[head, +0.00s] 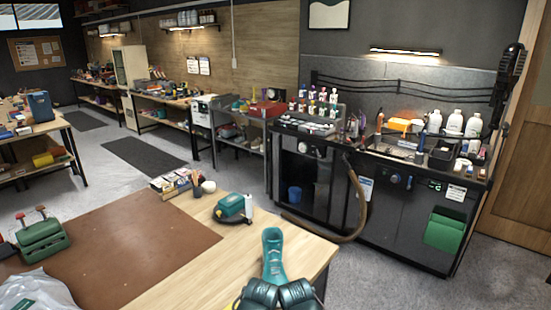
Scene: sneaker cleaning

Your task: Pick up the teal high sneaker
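The teal high sneaker (273,250) is near the right edge of the wooden workbench close to me, in the lower middle of the head view. It is light teal and narrow, and its lower near part is hidden behind two dark green rounded shapes (262,293) at the bottom of the picture. I cannot tell what these shapes are. I see no gripper fingers, and nothing visibly holds the sneaker.
A brown mat (130,245) covers the left of the workbench (205,275). A green device (40,238) and a plastic bag (35,290) are at left. A dark cleaning station (400,205) with a hose (358,200) stands behind.

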